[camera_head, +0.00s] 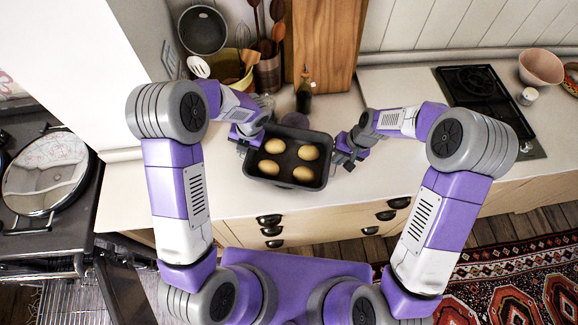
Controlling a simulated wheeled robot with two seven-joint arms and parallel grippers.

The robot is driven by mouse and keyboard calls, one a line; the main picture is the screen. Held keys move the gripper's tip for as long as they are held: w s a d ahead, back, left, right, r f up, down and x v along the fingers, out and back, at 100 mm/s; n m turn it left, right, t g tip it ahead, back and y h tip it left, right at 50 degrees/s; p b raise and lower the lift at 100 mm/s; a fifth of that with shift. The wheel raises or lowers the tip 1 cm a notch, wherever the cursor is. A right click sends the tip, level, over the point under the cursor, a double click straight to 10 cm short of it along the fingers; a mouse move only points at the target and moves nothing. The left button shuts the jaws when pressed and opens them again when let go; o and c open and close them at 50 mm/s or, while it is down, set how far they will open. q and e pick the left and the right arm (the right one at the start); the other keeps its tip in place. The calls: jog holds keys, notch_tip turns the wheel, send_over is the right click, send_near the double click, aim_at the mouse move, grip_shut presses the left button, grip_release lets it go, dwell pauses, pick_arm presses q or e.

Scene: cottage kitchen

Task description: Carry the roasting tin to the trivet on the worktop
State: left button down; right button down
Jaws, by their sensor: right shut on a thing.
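The dark roasting tin (289,184) is in the middle of the view, at the front part of the worktop, with several pale brown, egg- or potato-like items (275,146) inside. It looks level; I cannot tell whether it touches the worktop. My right gripper (343,155) is shut on the tin at its right end. My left gripper (243,143) is at the tin's left end; its fingertips are small and partly hidden, so I cannot tell whether they are shut. I cannot make out the trivet.
Behind the tin stand a dark bottle (304,92), a utensil pot (268,76) and a wooden board (322,40). A dark hob (478,90) and a pink bowl (541,67) are at right. The worktop (128,196) is clear at left. An open oven door (125,290) is at lower left.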

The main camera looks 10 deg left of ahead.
pick_arm(q)
jog(key=shift+f+b, duration=0.55)
jog(key=shift+f, duration=0.1)
pick_arm(e)
jog(key=shift+f, duration=0.65)
pick_arm(q)
jog(key=c, duration=1.7)
grip_release()
jog(key=shift+f, duration=0.1)
pick_arm(e)
jog(key=c, duration=1.7)
grip_release()
jog(key=shift+f, duration=0.1)
pick_arm(q)
jog(key=o, duration=0.4)
pick_arm(e)
jog(key=o, duration=0.4)
pick_arm(q)
jog(key=shift+d, duration=0.1)
pick_arm(e)
jog(key=shift+a, duration=0.1)
pick_arm(q)
jog(key=shift+d, duration=0.1)
